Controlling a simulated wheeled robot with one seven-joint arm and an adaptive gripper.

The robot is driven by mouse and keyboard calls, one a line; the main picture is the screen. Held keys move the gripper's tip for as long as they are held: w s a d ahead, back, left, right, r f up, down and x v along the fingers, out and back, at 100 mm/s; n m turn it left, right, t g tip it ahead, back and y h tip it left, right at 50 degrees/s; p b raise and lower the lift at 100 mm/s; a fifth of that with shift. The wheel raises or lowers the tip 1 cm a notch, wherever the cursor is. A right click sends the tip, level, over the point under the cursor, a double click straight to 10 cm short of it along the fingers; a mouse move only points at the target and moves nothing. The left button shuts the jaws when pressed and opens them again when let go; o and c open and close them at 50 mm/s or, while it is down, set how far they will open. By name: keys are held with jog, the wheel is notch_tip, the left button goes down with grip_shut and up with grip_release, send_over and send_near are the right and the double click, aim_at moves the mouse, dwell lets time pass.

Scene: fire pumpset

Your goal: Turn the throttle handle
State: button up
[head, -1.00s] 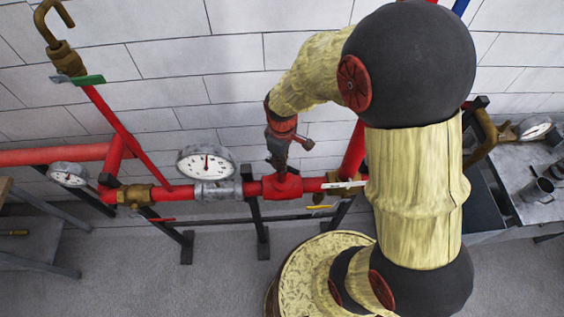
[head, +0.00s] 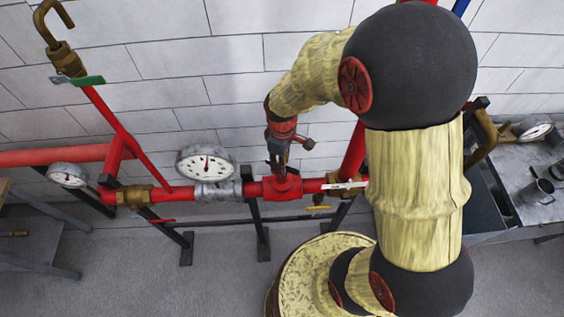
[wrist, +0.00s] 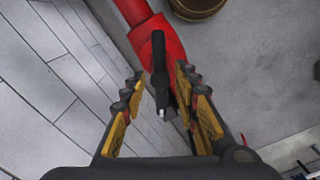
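In the wrist view a black bar-shaped handle (wrist: 158,62), which looks like the throttle handle, stands in front of a red pipe fitting (wrist: 172,45). My gripper (wrist: 160,78) is open, with one yellow-padded finger on each side of the handle. There is a visible gap on the left; the right finger is close to it, and I cannot tell whether it touches. In the head view my gripper (head: 278,166) points down just above the red fitting (head: 283,187) on the horizontal pipe. The handle is mostly hidden there by the gripper.
A pressure gauge (head: 206,161) stands on the pipe left of the gripper. A white lever (head: 345,185) and a yellow lever (head: 319,208) are to the right. A tiled wall (head: 235,85) is close behind.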

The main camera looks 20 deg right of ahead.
jog(key=shift+r, duration=0.1)
notch_tip(320, 180, up, 12)
dwell(0.6)
dwell(0.4)
jog(key=s+f+m+t+b, duration=0.2)
jog(key=s+f+m+b, duration=0.2)
jog(key=b, duration=0.8)
jog(key=s+f+m+t+b, duration=0.3)
jog(key=s+b, duration=0.6)
jog(key=b, duration=0.3)
notch_tip(320, 180, down, 2)
jog(key=shift+s+d+m+t, duration=0.2)
jog(key=shift+m+t, duration=0.1)
jog(key=shift+m, duration=0.6)
